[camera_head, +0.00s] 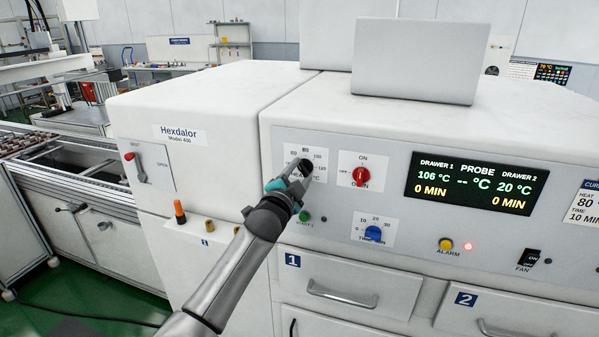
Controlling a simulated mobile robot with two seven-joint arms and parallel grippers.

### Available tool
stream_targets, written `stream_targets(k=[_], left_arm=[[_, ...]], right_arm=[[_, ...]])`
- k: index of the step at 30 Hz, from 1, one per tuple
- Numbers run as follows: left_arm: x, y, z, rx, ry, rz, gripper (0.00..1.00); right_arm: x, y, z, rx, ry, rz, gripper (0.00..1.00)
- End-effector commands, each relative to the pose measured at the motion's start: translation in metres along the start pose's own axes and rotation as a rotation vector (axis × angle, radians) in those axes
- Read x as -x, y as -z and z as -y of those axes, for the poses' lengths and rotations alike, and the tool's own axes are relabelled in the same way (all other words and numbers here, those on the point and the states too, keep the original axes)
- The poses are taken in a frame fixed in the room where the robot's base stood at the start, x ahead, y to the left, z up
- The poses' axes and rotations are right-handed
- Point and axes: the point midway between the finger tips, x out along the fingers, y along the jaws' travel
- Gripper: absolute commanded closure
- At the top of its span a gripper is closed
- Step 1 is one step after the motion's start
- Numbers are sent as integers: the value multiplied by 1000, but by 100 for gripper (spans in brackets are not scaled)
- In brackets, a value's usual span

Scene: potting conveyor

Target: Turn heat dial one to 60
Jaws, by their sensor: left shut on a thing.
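The heat dial one plate (319,154) is at the upper left of the machine's front panel. Some scale numbers show around it, such as 60, 80, 100 and 120. My left gripper (299,172) is shut on the black dial knob (305,166), its fingers reaching up from the lower left. The gripper and arm hide the lower left of the scale, and I cannot read the knob's pointer. The display (476,184) shows 106 °C for drawer 1 and 20 °C for drawer 2, both at 0 MIN. My right gripper is not in view.
A red ON/OFF knob (361,175) is right of the dial. A blue timer knob (374,233) is below it, and a green start button (304,216) is close to my gripper. Drawer handles (342,296) stick out below. A conveyor (60,165) stands at the left.

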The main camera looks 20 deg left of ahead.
Motion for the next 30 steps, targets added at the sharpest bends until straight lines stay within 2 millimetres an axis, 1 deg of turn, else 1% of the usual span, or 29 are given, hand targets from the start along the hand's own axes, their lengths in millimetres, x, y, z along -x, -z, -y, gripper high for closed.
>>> stream_targets(k=[6,12,28,29,30], left_arm=[[0,0,1,120,1,1,100],[0,0,0,178,0,0,100],[0,0,0,197,0,0,100],[0,0,0,197,0,0,45],[0,0,0,197,0,0,41]], right_arm=[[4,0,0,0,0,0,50],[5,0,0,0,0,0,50],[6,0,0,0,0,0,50],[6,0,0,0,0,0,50],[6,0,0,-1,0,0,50]])
